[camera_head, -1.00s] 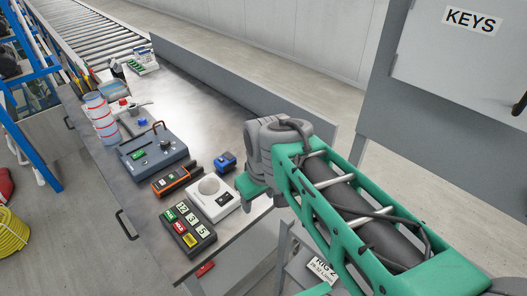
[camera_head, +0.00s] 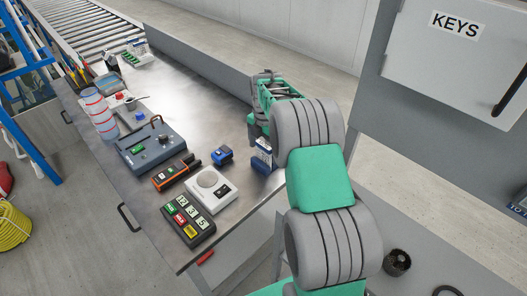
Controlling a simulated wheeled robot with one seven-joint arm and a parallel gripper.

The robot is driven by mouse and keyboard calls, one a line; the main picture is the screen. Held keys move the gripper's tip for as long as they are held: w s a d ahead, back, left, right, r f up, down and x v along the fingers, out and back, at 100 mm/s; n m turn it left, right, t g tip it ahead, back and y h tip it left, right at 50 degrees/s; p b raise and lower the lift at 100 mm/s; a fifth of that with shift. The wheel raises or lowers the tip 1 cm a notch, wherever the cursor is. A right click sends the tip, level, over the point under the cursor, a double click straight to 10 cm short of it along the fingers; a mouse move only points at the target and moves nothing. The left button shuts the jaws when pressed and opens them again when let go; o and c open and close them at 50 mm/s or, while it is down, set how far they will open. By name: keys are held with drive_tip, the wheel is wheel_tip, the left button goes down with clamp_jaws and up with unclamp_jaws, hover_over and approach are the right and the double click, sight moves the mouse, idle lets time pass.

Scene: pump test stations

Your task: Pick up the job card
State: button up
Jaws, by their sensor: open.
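I cannot single out the job card for sure. A small white-and-blue printed item (camera_head: 263,154) stands at the bench's right edge, partly hidden by my arm. I cannot tell whether it is the card or a box. My gripper (camera_head: 256,131) is at the far end of my arm, just above and behind that item in the picture. It is mostly hidden by my own links, and its fingertips do not show clearly. I see nothing held in it.
The metal bench (camera_head: 205,105) carries a keypad (camera_head: 188,220), a white round-topped device (camera_head: 209,188), an orange-and-black meter (camera_head: 175,172), a blue block (camera_head: 222,155) and a grey case (camera_head: 153,147). A grey KEYS cabinet (camera_head: 450,70) stands right. A low wall (camera_head: 205,58) backs the bench.

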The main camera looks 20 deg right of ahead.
drive_tip(key=shift+w+f, duration=0.1)
drive_tip(key=shift+f, duration=0.75)
drive_tip(key=c, duration=1.4)
drive_tip(key=shift+r, duration=0.15)
